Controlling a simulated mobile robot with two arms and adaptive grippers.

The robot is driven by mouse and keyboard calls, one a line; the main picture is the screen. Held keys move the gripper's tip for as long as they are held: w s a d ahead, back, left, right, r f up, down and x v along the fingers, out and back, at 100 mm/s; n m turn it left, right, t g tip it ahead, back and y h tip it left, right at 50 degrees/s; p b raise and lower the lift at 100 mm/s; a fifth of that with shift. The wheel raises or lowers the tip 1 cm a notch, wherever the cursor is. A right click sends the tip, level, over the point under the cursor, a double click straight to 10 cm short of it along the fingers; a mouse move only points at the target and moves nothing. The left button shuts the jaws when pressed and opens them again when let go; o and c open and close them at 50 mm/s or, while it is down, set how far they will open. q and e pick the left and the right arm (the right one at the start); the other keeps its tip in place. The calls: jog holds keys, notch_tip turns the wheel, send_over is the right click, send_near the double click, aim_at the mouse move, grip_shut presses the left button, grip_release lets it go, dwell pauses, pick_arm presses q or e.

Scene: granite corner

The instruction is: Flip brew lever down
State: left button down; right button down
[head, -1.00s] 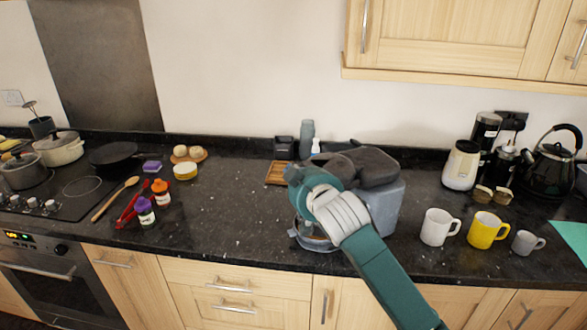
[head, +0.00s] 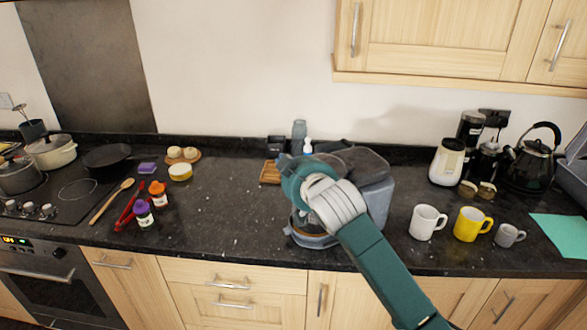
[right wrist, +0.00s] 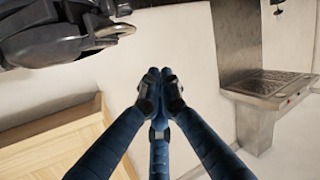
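The grey-blue coffee machine (head: 374,202) stands on the dark counter, with a dark top and a round base part (head: 313,239) at its front left. My teal right arm reaches across its front from the lower right and hides much of it. The brew lever cannot be made out. The right gripper is hidden behind its own wrist in the head view. In the right wrist view the right gripper (right wrist: 160,78) has its blue fingers together at the tips, with nothing visible between them. My left gripper is not in view.
Right of the machine stand a white mug (head: 425,223), a yellow mug (head: 471,226) and a small grey cup (head: 508,235). Dark hardware (right wrist: 65,35) fills the upper left of the right wrist view.

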jog(key=b+v, duration=0.2)
jog(key=v, duration=0.6)
jog(key=shift+w+d+f, duration=0.15)
jog(key=shift+d+f, duration=0.15)
jog(key=shift+d, duration=0.05)
jog(key=shift+f, duration=0.1)
